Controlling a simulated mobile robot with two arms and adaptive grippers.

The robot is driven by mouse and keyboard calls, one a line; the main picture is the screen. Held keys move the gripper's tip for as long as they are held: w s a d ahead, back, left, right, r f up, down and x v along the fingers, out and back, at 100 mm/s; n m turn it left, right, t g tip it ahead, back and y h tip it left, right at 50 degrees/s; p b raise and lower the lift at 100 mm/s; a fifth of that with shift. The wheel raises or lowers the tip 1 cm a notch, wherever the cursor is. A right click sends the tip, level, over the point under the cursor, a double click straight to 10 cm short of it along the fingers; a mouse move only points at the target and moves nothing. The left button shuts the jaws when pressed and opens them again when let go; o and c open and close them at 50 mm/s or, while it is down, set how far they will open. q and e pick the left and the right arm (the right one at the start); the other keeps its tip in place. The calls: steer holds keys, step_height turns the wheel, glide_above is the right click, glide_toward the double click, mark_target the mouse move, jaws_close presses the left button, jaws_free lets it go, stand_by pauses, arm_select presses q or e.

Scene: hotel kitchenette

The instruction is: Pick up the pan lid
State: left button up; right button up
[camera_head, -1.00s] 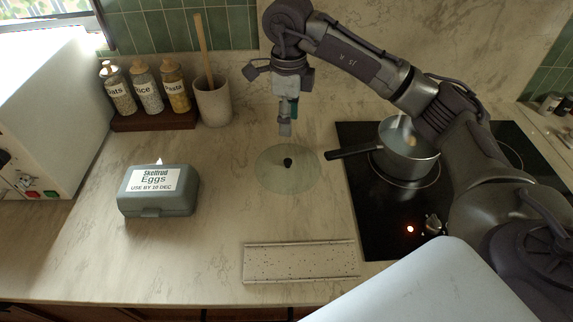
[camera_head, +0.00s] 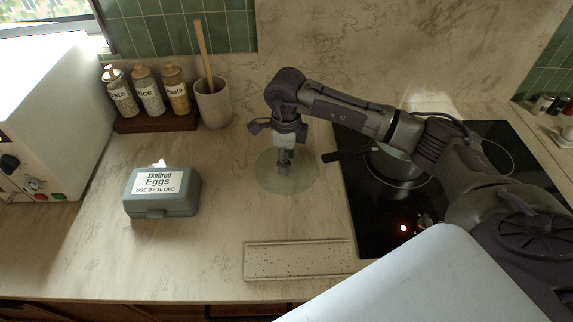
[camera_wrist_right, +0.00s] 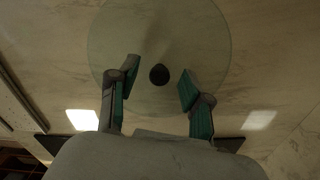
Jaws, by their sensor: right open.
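The pan lid (camera_head: 265,182) is a round glass disc lying on the marble counter, left of the hob. Its small black knob (camera_wrist_right: 159,74) shows in the right wrist view, near the middle of the glass. My right gripper (camera_head: 284,168) is over the lid and hides the knob in the head view. In the right wrist view its two green-padded fingers (camera_wrist_right: 157,80) are open, one on each side of the knob in the picture. No contact with the knob is visible. My left gripper is not in view.
A pan (camera_head: 392,163) stands on the black hob (camera_head: 372,232), its handle (camera_head: 345,154) pointing toward the lid. A grey egg box (camera_head: 162,205) is to the left. A speckled tray (camera_head: 298,260) lies in front. A utensil pot (camera_head: 213,106) and jars (camera_head: 149,92) stand behind.

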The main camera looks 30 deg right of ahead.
jaws_close()
steer(key=shift+r, duration=0.1)
stand_by(0.3)
